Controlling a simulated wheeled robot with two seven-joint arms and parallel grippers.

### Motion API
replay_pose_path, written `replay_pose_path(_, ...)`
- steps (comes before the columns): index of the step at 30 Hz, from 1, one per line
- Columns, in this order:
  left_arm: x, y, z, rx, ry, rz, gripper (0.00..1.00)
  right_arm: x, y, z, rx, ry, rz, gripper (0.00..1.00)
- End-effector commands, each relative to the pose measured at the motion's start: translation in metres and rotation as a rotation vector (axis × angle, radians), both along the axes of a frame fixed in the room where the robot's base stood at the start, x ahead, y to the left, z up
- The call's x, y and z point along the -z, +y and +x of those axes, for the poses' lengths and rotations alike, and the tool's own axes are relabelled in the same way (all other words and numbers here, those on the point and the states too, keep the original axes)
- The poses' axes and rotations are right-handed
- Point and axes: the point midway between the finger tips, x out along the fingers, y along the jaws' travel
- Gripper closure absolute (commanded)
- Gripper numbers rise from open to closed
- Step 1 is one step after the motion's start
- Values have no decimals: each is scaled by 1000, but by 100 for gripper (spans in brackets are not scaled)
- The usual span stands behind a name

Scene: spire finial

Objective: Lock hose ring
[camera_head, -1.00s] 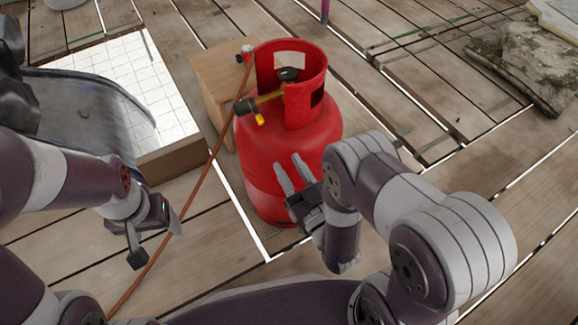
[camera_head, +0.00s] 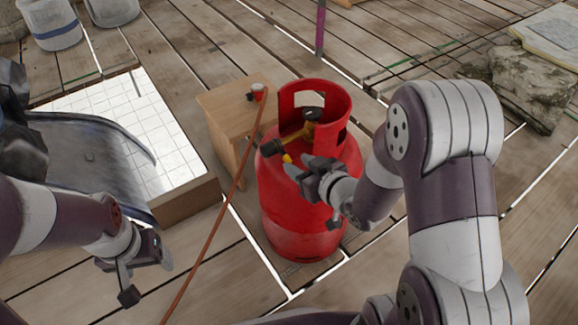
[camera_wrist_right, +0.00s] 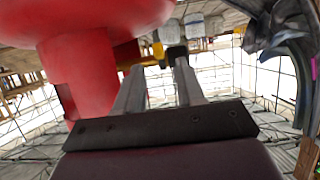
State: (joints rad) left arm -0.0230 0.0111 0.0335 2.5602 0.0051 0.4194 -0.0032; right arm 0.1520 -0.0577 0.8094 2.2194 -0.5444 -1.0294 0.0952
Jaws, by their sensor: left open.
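The red gas cylinder (camera_head: 300,215) stands upright on the planks. Inside its collar is a brass-coloured valve with a dark fitting (camera_head: 271,147) and a small yellow tip (camera_head: 287,158). My right gripper (camera_head: 300,168) is in front of the collar, close to the yellow tip. In the right wrist view its fingers (camera_wrist_right: 158,75) are apart, with the dark fitting (camera_wrist_right: 176,52) just beyond the tips; contact is unclear. My left gripper (camera_head: 148,272) is open and empty, left of the hose.
The wooden stool (camera_head: 228,112) stands behind and left of the cylinder. A white-tiled surface (camera_head: 168,125) with a dark curved object (camera_head: 85,160) is at the left. Buckets (camera_head: 50,25) are at the back left, a rock (camera_head: 530,90) at the right.

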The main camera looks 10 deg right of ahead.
Motion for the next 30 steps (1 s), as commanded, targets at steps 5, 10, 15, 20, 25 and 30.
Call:
replay_pose_path(5, 20, 0, 0, 0, -1, 0, 27, 16, 10, 27, -1, -1, 0, 62)
replay_pose_path(10, 23, 0, 0, 0, -1, 0, 27, 17, 13, 38, 1, -2, 1, 62)
replay_pose_path(15, 23, 0, 0, 0, -1, 0, 27, 16, 14, 39, 1, -1, 1, 62)
replay_pose_path(20, 22, 0, 0, 0, -1, 0, 27, 16, 14, 39, 1, -1, 1, 81)
replay_pose_path(25, 23, 0, 0, 0, -1, 0, 27, 16, 14, 39, 1, -1, 1, 100)
replay_pose_path(30, 44, 0, 0, 0, -1, 0, 27, 29, 14, 39, 0, -49, 19, 100)
